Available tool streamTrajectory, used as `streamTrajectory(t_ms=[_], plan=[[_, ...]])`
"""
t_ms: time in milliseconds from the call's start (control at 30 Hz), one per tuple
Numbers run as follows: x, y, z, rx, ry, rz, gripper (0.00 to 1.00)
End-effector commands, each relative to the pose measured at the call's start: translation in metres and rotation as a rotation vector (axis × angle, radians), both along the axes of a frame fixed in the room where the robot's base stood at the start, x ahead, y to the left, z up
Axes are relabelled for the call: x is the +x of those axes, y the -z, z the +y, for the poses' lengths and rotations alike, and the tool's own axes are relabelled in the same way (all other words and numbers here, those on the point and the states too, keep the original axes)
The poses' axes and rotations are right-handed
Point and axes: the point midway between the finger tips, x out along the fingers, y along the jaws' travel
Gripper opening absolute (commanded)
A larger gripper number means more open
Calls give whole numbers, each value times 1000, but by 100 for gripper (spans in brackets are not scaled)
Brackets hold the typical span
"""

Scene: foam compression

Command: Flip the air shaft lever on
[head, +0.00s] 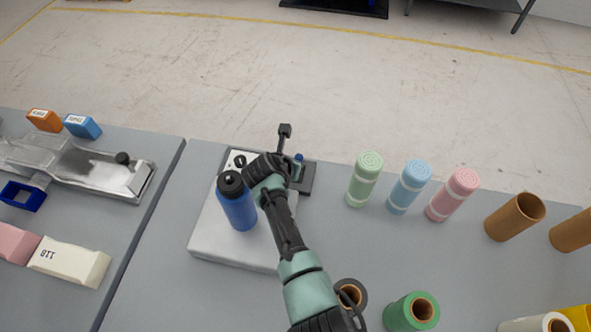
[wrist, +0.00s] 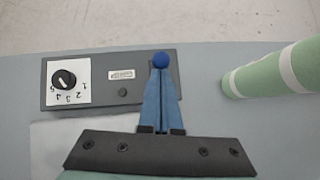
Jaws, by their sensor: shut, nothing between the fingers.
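The air shaft lever shows as a round blue knob (wrist: 160,60) on a dark grey control box (wrist: 140,95) in the wrist view. In the head view the blue knob (head: 299,157) sits just right of my wrist, on the box (head: 308,178). My gripper (wrist: 160,72) is shut and empty. Its blue fingertips are right at the knob and overlap it in the wrist view; I cannot tell whether they touch. The lever's stem is hidden behind the fingers. My arm hides the fingers in the head view.
A numbered dial (wrist: 64,79) is on the box's left end. Green (head: 365,180), blue (head: 409,188) and pink (head: 453,194) rolls stand to the right. Cardboard tubes (head: 513,217) are farther right.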

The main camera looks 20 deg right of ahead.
Motion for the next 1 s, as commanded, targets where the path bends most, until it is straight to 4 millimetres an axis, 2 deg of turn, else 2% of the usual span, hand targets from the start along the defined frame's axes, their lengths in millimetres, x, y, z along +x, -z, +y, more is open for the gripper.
streamTrajectory(t_ms=[100,267,567,1000], plan=[[14,-5,-7,54,1,81,0],[22,-2,-12,73,-1,110,0],[21,-6,-12,73,0,109,0],[21,-21,-12,72,0,108,0]])
